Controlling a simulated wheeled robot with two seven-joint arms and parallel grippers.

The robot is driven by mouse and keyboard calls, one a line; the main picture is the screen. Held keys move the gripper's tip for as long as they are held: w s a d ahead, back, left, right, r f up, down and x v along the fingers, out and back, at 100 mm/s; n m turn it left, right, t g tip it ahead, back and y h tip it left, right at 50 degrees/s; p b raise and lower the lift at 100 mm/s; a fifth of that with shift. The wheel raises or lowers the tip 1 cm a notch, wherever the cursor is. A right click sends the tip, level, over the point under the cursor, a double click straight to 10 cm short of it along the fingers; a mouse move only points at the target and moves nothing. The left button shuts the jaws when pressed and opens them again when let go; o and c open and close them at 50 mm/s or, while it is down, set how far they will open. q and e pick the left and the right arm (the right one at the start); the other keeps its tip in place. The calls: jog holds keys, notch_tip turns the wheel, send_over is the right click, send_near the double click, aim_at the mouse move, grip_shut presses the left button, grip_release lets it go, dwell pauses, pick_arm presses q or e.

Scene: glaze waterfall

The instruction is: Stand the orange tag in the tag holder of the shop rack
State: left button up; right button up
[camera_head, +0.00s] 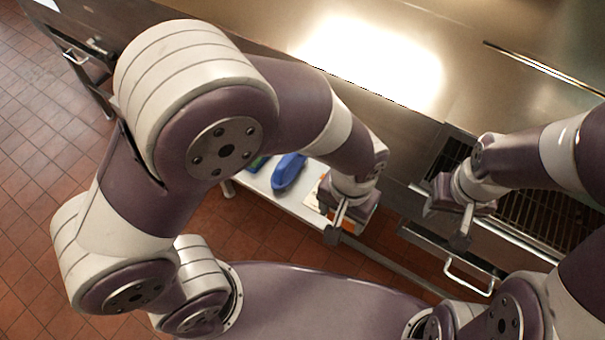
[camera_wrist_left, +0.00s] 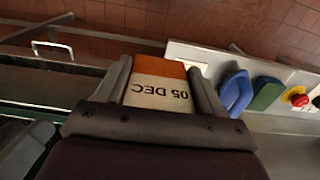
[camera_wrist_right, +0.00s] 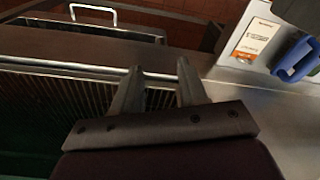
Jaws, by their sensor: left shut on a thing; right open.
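The orange tag (camera_wrist_left: 158,92) shows in the left wrist view as a pale block with an orange band and "05 DEC", upside down in that view. My left gripper (camera_wrist_left: 160,66) is shut on it, one finger at each side. In the head view the left gripper (camera_head: 338,218) hangs near the right end of a white shelf; the tag is not clear there. My right gripper (camera_head: 455,222) is open and empty above a wire grate; its spread fingers (camera_wrist_right: 159,68) show in the right wrist view. I cannot make out the tag holder or the shop rack.
The white shelf (camera_wrist_left: 275,122) bears a blue object (camera_wrist_left: 236,92), a green object (camera_wrist_left: 266,94) and a red knob on yellow (camera_wrist_left: 296,97). A printed card (camera_wrist_right: 257,42) lies on it. The grate (camera_head: 545,215) and a metal handle (camera_head: 470,278) are at right.

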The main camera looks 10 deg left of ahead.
pick_arm(q)
jog(key=w+a+f, duration=0.4)
jog(key=a, duration=0.1)
jog(key=w+a+f, duration=0.2)
jog(key=shift+w+a, duration=0.2)
jog(key=shift+w, duration=0.05)
jog(key=f, duration=0.3)
jog(key=shift+s+a+f, duration=0.15)
jog(key=shift+s+f, duration=0.15)
jog(key=shift+f, duration=0.05)
jog(key=shift+w+f, duration=0.15)
jog(key=shift+w, duration=0.05)
jog(key=shift+s+f, duration=0.1)
jog(key=o, duration=1.1)
